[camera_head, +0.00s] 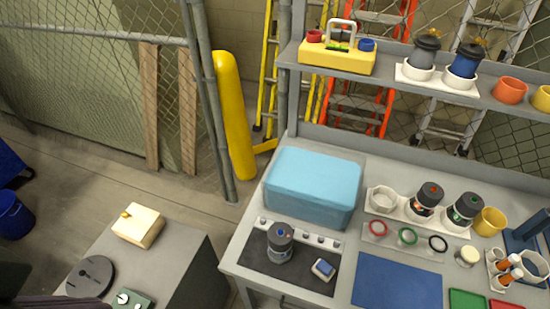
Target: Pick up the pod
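A dark grey cylinder with a blue dot on top, which looks like a pod (281,242), stands upright on a black mat (258,259) at the front left of the workbench. I cannot tell for certain which one the task names. Neither of my grippers shows in the head view.
A light blue box (313,187) stands behind the mat. A small white-and-blue block (323,269) lies right of the cylinder. Coloured rings (407,236) and a blue mat (397,287) lie farther right. A lower grey cabinet (176,260) stands left, with a gap before the workbench.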

